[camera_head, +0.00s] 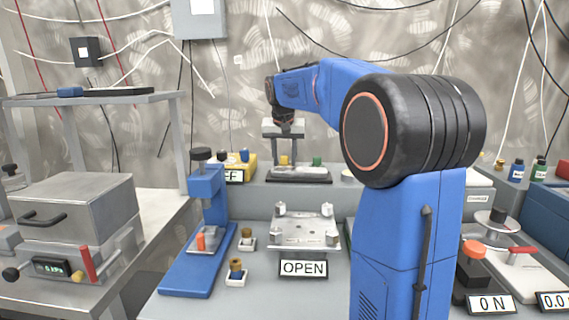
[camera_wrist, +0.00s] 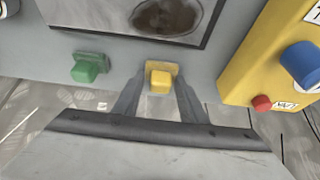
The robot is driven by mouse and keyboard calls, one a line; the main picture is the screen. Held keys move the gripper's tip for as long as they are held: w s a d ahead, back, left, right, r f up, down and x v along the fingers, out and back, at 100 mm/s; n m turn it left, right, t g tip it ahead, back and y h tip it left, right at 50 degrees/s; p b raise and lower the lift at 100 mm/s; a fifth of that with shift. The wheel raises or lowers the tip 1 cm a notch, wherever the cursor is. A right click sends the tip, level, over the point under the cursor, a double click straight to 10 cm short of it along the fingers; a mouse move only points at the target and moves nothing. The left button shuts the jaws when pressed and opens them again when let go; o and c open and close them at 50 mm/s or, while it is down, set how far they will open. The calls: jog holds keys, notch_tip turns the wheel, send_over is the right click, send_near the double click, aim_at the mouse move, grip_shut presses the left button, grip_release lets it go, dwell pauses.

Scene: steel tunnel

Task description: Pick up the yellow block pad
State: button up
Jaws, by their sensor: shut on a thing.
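The yellow block pad (camera_wrist: 159,80) is between the two grey fingers of my gripper (camera_wrist: 160,74) in the wrist view. My gripper is shut on it. In the head view the yellow pad (camera_head: 284,160) is small and shows under my gripper (camera_head: 284,154), at the back of the bench, just above a dark tray (camera_head: 298,178). Whether the pad touches the surface below it is not clear. A similar green block (camera_wrist: 88,67) is to its left in the wrist view and to its right in the head view (camera_head: 317,161).
A yellow box (camera_head: 242,168) with blue knobs is left of the tray; it also shows in the wrist view (camera_wrist: 262,62). In front are a metal fixture plate (camera_head: 304,232) above an "OPEN" sign (camera_head: 303,268) and a blue press (camera_head: 207,186). Small cups stand between them.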

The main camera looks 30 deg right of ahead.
notch_tip(320, 180, up, 10)
jog(key=shift+r, duration=0.1)
dwell(0.4)
jog(key=shift+o, duration=0.5)
